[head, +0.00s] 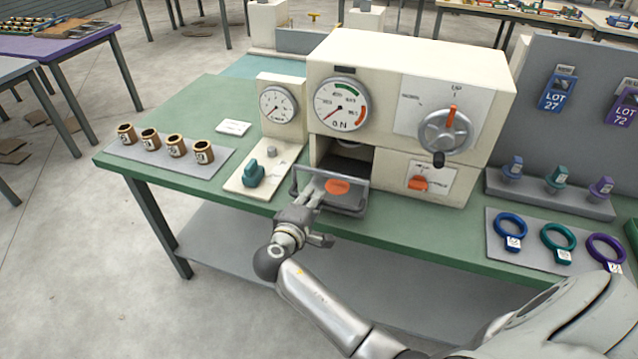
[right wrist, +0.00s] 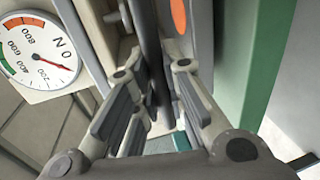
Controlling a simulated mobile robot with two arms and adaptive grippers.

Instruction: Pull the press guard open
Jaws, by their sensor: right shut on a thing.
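The press guard (head: 357,194) is a grey-framed panel with an orange oval (head: 337,187), at the front of the cream press (head: 400,75). The dark press opening shows above and behind it. My right gripper (head: 312,196) is at the guard's lower left front, shut on its grey bar. In the right wrist view the dark bar (right wrist: 150,40) runs between the two fingers of my right gripper (right wrist: 158,95), and part of the orange oval (right wrist: 181,14) shows beside it. The fingers hide part of the bar. My left gripper is not in view.
A small panel with a teal knob (head: 254,174) stands left of the guard. A handwheel (head: 445,131) and an orange switch (head: 418,183) are on the press's right. Brass bushings (head: 177,146) stand at left, coloured rings (head: 510,224) at right. The green bench front (head: 420,233) is clear.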

